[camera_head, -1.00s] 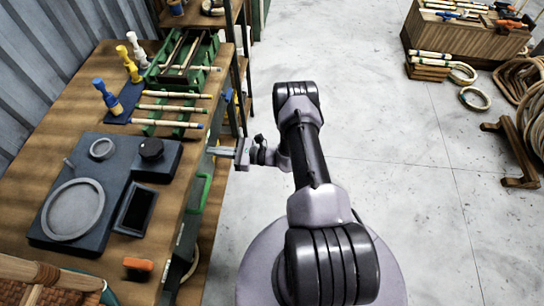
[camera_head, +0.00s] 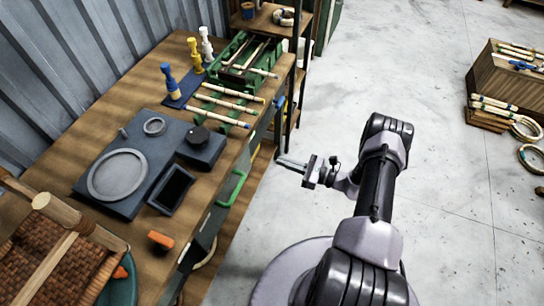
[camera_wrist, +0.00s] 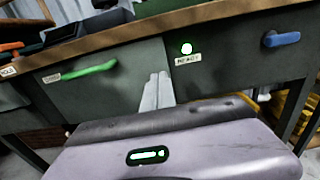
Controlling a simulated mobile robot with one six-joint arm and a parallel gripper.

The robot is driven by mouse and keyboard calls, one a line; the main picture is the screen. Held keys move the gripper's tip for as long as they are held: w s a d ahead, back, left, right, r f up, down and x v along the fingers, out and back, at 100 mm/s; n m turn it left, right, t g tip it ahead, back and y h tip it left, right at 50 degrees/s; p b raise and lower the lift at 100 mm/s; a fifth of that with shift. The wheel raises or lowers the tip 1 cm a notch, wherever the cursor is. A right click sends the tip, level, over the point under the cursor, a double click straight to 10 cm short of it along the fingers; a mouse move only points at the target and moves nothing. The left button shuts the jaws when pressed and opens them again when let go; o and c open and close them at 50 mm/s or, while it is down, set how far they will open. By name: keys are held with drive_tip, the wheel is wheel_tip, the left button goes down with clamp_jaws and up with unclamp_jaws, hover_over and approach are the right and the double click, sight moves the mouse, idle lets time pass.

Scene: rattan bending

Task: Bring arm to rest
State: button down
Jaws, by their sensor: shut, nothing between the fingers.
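My gripper (camera_head: 291,164) is at the end of my bent arm, to the right of the workbench (camera_head: 128,88) and clear of its front edge. Its fingers are together, with nothing between them. In the wrist view my gripper (camera_wrist: 157,92) shows as two pale fingers side by side, pointing toward the bench's drawer fronts. Behind them are a drawer with a green handle (camera_wrist: 90,69) and one labelled "READY" with a blue handle (camera_wrist: 281,39).
The bench holds a dark fixture board with a grey ring (camera_head: 117,175), a green rack (camera_head: 241,62) with several rods, and an orange item (camera_head: 160,239). A woven chair (camera_head: 50,262) stands at lower left. A wooden crate (camera_head: 504,82) is at upper right. The floor between is clear.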

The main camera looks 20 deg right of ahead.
drive_tip(key=s+a+r+n+g+h, duration=0.1)
drive_tip(key=a+r+n+g, duration=0.3)
drive_tip(key=r, duration=0.5)
drive_tip(key=s+a+r+n+g, duration=0.25)
drive_tip(key=r+n+g, duration=0.2)
drive_tip(key=r, duration=0.35)
drive_tip(key=s+a+r+n+g+h, duration=0.1)
drive_tip(key=a+r+n+g, duration=0.3)
drive_tip(key=r, duration=0.5)
drive_tip(key=s+a+r+n+t+h, duration=0.2)
drive_tip(key=s+r+n+h, duration=0.2)
drive_tip(key=s, duration=0.4)
drive_tip(key=s+a+r+n+t+h, duration=0.2)
drive_tip(key=s+r+n, duration=0.4)
drive_tip(key=s+r, duration=0.3)
drive_tip(key=t+h, duration=0.1)
drive_tip(key=h, duration=0.1)
drive_tip(key=shift+s+a+h, duration=0.3)
drive_tip(key=shift+h, duration=0.1)
drive_tip(key=shift+r+t, duration=0.1)
drive_tip(key=shift+t, duration=0.15)
